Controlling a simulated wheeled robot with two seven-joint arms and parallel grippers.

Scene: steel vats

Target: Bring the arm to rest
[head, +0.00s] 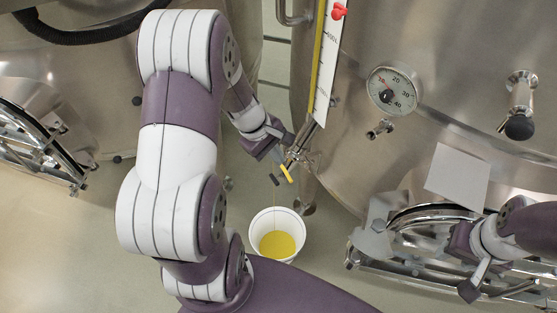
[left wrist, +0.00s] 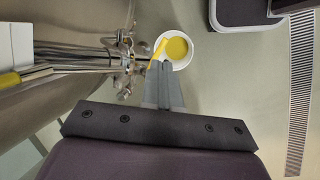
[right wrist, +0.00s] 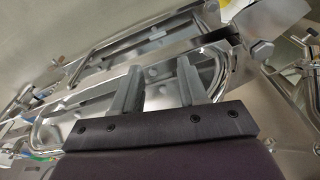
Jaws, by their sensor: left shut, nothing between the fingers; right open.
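My left arm (head: 175,150) spans the left middle of the head view. My left gripper (head: 276,157) is close to a small valve with a yellow handle (head: 286,173). In the left wrist view its fingers (left wrist: 164,68) are shut with nothing between them, and the yellow handle (left wrist: 158,50) shows just beyond their tips. I cannot tell whether they touch it. My right gripper (head: 472,290) is at the lower right, over the vat's manway fittings. In the right wrist view its fingers (right wrist: 158,78) are apart and empty.
A white bucket (head: 255,243) with yellow liquid stands on the floor below the valve, and a thin stream appears above it. A steel vat (head: 450,60) with a round gauge (head: 393,89) and a level scale (head: 327,60) fills the right. Another vat (head: 75,80) stands left.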

